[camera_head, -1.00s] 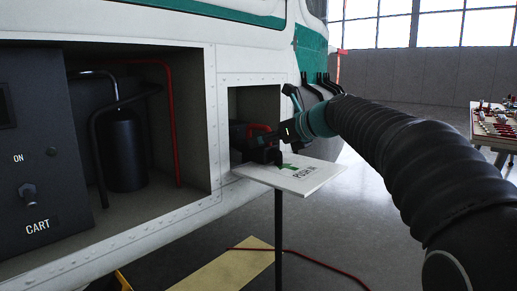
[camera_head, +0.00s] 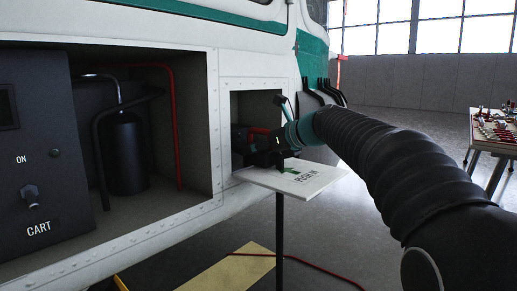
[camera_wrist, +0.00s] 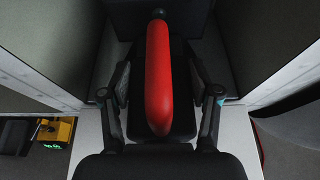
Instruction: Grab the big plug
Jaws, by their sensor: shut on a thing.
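The big plug is a black block (camera_head: 239,136) with a red handle (camera_head: 258,131), in the small recess of the white helicopter's side. My gripper (camera_head: 268,149) reaches into the recess from the right and covers part of the plug. In the wrist view the long red handle (camera_wrist: 159,80) runs down the middle over the black plug body (camera_wrist: 180,120). My gripper's fingers (camera_wrist: 161,90) stand on both sides of the plug and are shut on it. The plug's back end is hidden in the recess.
An open white flap (camera_head: 310,180) marked with lettering lies under the gripper. A larger bay at left holds a black panel (camera_head: 35,150) marked CART, a black cylinder (camera_head: 123,155) and pipes. A table with small parts (camera_head: 492,130) stands far right. A red cable (camera_head: 320,268) lies on the floor.

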